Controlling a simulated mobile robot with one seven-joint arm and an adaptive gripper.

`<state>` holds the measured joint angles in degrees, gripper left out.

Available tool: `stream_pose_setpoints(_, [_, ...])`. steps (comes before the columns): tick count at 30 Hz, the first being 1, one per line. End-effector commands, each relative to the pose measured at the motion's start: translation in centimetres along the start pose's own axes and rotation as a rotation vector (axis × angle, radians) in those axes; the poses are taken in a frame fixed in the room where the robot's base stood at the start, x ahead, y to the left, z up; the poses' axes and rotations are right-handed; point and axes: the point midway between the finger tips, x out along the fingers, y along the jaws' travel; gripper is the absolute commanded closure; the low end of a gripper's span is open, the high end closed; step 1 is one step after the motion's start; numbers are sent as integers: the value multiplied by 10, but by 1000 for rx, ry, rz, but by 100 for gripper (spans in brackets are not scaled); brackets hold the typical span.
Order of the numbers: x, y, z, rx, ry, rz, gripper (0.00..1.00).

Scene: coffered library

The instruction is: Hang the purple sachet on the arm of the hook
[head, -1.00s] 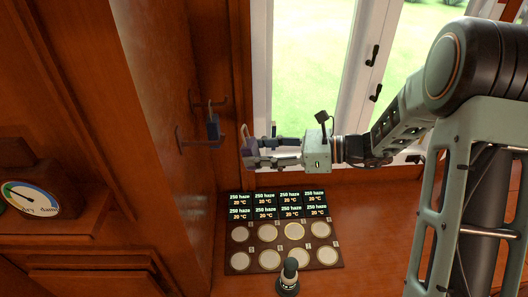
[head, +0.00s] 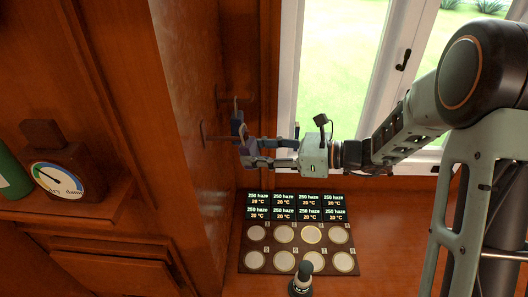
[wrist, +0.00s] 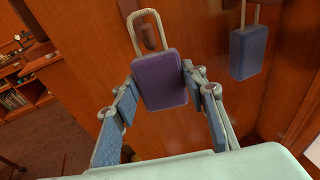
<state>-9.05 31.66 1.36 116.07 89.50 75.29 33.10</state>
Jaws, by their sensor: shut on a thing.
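The purple sachet (head: 245,157) is held upright in my gripper (head: 252,152), close to the wooden wall. In the wrist view the sachet (wrist: 161,82) sits between the two fingers, with its pale loop standing up above it. A brown hook arm (wrist: 148,38) shows within the loop's outline; I cannot tell whether the loop is around it or in front of it. In the head view the hook (head: 210,138) sticks out from the wall, just left of the sachet. The sachet's loop is hard to make out there.
A blue sachet (wrist: 248,52) hangs on the wall to the right in the wrist view, close beside the held one. A board with dark displays and round pads (head: 298,235) lies below. A window (head: 350,80) stands behind. A dial box (head: 62,180) is at left.

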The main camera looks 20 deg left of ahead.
Motion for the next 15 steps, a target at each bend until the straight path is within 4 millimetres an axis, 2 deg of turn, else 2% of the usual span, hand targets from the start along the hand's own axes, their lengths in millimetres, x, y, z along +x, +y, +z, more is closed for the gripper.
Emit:
stream_pose_setpoints(13, [26,8,3,0,0,2,84])
stream_pose_setpoints(15, [30,8,-1,1,-1,0,84])
